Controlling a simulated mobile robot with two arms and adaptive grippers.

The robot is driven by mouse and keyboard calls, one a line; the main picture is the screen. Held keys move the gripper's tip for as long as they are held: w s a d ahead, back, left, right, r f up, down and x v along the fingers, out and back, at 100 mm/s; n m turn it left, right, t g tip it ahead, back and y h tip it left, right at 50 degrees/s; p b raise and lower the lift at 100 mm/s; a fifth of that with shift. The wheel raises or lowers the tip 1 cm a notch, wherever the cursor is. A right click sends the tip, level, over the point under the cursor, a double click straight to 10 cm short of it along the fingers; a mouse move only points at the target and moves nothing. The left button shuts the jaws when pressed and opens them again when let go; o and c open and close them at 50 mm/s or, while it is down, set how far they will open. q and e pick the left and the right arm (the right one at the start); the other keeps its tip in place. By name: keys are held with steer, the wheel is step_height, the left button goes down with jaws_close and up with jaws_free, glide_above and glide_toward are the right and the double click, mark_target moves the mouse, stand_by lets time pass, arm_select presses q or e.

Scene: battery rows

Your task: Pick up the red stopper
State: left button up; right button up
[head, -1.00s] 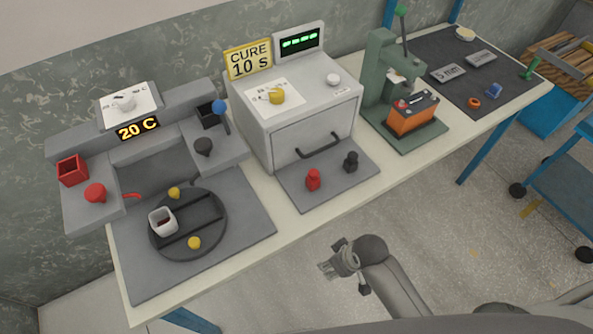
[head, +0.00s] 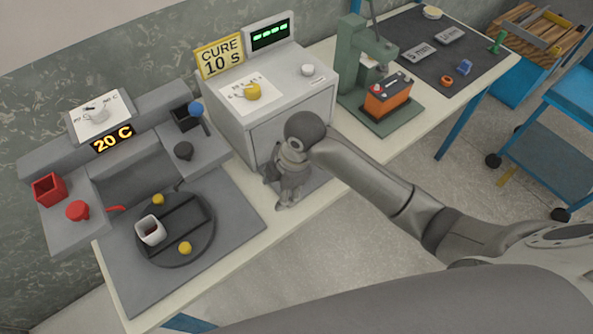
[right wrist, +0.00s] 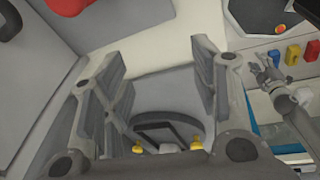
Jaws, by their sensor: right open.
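My right gripper (head: 278,192) is open at the front of the grey oven. In the head view it covers the spot where a small red bottle-shaped piece stood, so that piece is hidden there. In the right wrist view the open fingers (right wrist: 157,62) have nothing between them. A red shape (right wrist: 68,5), cut by the top edge, lies beyond the left finger, apart from it; it may be that red piece. A round red knob-like piece (head: 78,210) sits on the left station. My left gripper is outside the head view; a small gripper (right wrist: 268,72) in the right wrist view seems to be it.
The grey oven (head: 270,100) stands behind my right gripper. To the left is a dark round plate (head: 175,255) with a white cup (head: 150,230) and yellow knobs. A green press (head: 352,65) with an orange battery (head: 388,97) stands to the right.

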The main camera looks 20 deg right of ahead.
steer(key=w+d+r+n+g+h, duration=0.1)
steer(key=w+d+r+n+h, duration=0.2)
steer(key=w+d+r+n, duration=0.5)
steer(key=shift+m, duration=0.5)
steer(key=f, duration=0.1)
steer(key=a+f, duration=0.1)
steer(key=f, duration=0.1)
steer(key=s+f+p, duration=0.1)
steer(key=shift+a+f, duration=0.35)
steer(key=f, duration=0.1)
steer(key=f+p, duration=0.1)
steer(key=f, duration=0.2)
steer(key=shift+s+f+p, duration=0.1)
steer(key=shift+s+p, duration=0.2)
steer(key=shift+p, duration=0.1)
steer(key=shift+f, duration=0.6)
steer(key=c, duration=0.9)
